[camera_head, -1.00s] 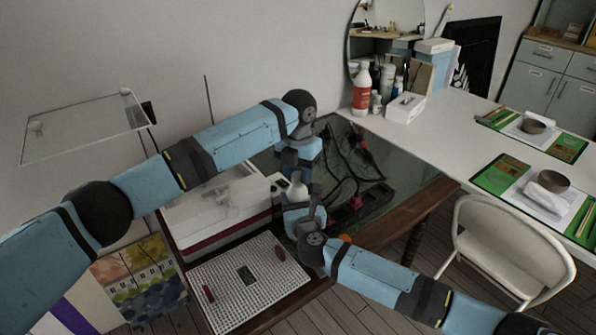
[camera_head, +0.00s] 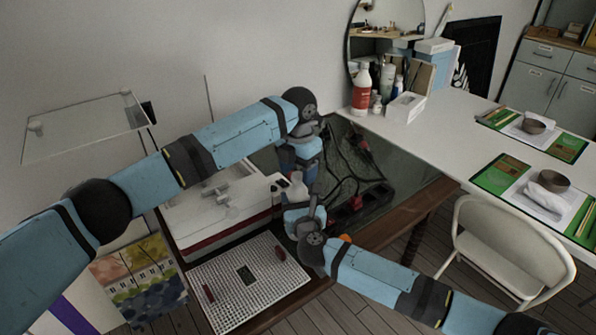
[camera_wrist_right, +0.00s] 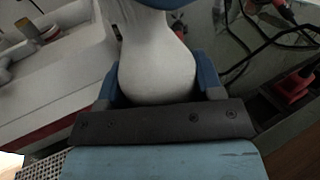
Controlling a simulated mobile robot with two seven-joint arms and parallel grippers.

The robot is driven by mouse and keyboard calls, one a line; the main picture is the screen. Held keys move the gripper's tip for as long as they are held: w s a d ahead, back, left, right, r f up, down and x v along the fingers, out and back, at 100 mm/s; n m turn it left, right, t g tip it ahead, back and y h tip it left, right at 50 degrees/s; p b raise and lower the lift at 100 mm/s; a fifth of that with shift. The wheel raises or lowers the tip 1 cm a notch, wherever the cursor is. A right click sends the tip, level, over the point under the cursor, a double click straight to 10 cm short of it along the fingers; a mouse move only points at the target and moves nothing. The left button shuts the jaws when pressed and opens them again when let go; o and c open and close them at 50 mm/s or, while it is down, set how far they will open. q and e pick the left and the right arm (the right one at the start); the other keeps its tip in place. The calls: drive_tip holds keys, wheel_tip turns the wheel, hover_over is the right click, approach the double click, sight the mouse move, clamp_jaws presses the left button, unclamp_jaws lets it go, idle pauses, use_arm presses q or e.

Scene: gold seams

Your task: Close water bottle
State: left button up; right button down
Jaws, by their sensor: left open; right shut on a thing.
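The white bottle (camera_head: 297,190) stands between my two arms in the head view, over the dark table area. It also fills the middle of the right wrist view (camera_wrist_right: 155,70), narrowing toward its neck. My right gripper (camera_head: 298,212) is shut on the bottle's lower body, with a blue finger on either side in the right wrist view (camera_wrist_right: 158,88). My left gripper (camera_head: 299,168) points down over the bottle's top and is open. Its blue part also shows at the top of the right wrist view (camera_wrist_right: 168,3). The bottle's mouth and any cap are hidden.
A white sink-like box (camera_head: 215,205) and a white grid mat (camera_head: 255,290) are left of the bottle. Black cables (camera_head: 350,160) and a power strip (camera_head: 362,202) lie to its right. A white desk (camera_head: 450,130) and a chair (camera_head: 500,240) are farther right.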

use_arm(q)
drive_tip(key=shift+r, duration=2)
drive_tip(key=shift+c, duration=0.2)
